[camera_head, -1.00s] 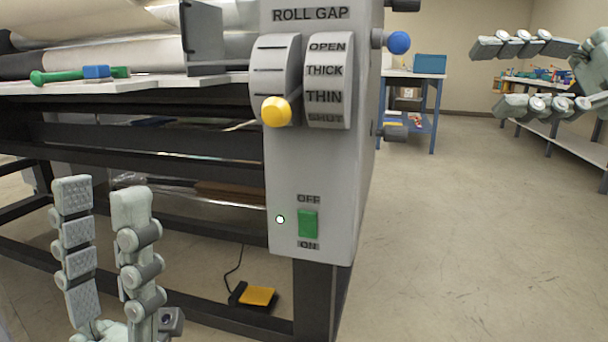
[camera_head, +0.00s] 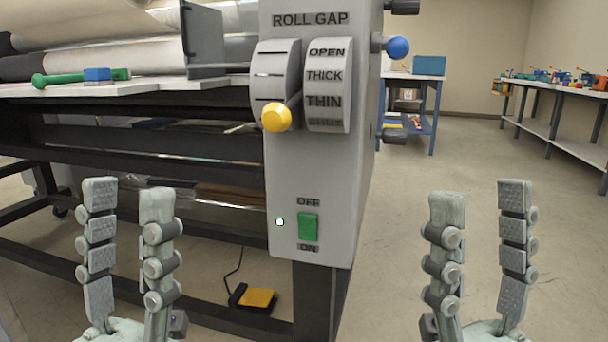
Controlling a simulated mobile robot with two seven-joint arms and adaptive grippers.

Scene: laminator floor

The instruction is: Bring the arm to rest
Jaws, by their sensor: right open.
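My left gripper (camera_head: 128,190) points upward at the lower left, in front of the laminator's frame. Its fingers are apart with nothing between them. My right gripper (camera_head: 480,190) points upward at the lower right over the open floor, fingers wide apart and empty. Neither gripper touches anything that I can see. The laminator's grey end panel (camera_head: 312,165) stands between them. Its yellow roll-gap knob (camera_head: 276,117) sits beside the THIN label. A green switch (camera_head: 308,227) sits between OFF and ON, with a small lit lamp (camera_head: 280,222) beside it.
A yellow foot pedal (camera_head: 258,298) lies on the floor under the laminator. A green and blue tool (camera_head: 97,75) lies on its shelf. A blue-legged table (camera_head: 436,110) and a long bench (camera_head: 560,92) stand behind. The floor at right is clear.

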